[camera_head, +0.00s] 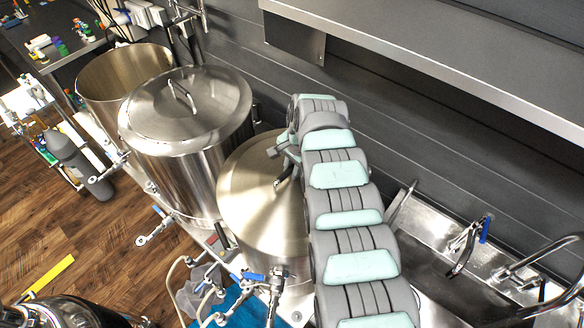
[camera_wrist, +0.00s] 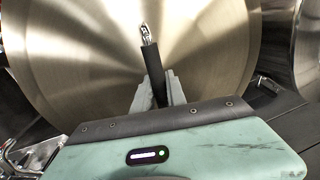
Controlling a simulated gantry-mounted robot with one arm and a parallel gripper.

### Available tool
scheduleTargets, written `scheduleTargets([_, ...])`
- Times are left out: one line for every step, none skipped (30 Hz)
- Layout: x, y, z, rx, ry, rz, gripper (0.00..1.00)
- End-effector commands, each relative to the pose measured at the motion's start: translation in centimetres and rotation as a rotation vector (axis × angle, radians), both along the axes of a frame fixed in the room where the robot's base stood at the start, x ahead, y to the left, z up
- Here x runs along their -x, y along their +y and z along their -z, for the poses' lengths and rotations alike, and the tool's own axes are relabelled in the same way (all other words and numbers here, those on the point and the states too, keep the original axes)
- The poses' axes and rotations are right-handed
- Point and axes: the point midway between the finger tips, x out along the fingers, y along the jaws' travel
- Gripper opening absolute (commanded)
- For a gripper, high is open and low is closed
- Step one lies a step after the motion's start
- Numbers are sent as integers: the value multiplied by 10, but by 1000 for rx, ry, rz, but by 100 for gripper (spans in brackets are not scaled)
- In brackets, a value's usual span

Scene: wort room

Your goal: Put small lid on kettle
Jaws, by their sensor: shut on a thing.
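The small lid (camera_head: 250,195) is a round, brushed-metal disc with a black handle. It lies over the smaller steel kettle (camera_head: 262,258), right of the larger kettles; I cannot tell whether it sits fully on the rim. My gripper (camera_wrist: 158,92) is shut on the lid's black handle (camera_wrist: 150,62), one finger on each side. In the wrist view the lid (camera_wrist: 90,70) fills most of the picture and hides what is under it. In the head view my arm covers the lid's right side.
A large kettle with a domed lid (camera_head: 185,105) stands left of the small one, and an open kettle (camera_head: 125,75) stands behind it. A steel shelf (camera_head: 430,60) overhangs at upper right. A sink (camera_head: 440,240) with a tap lies right. Valves and hoses (camera_head: 215,300) crowd the front.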

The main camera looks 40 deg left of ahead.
Motion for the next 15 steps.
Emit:
scheduleTargets([-1,1,-2,-2,-2,0,0])
scheduleTargets([-1,1,-2,-2,-2,0,0])
scheduleTargets([-1,1,-2,-2,-2,0,18])
scheduleTargets([-1,1,-2,-2,-2,0,20])
scheduleTargets([-1,1,-2,-2,-2,0,23])
scheduleTargets([-1,1,-1,-2,-2,0,26])
scheduleTargets([-1,1,-1,-2,-2,0,28])
scheduleTargets([0,0,-1,-2,-1,0,31])
scheduleTargets([0,1,-1,-1,-1,0,34])
scheduleTargets([0,0,-1,-1,-1,0,37])
scheduleTargets([0,0,-1,-1,-1,0,39])
scheduleTargets([0,0,-1,-1,-1,0,42])
scheduleTargets([0,0,-1,-1,-1,0,42])
scheduleTargets([0,0,-1,-1,-1,0,42])
scheduleTargets([0,0,-1,-1,-1,0,42])
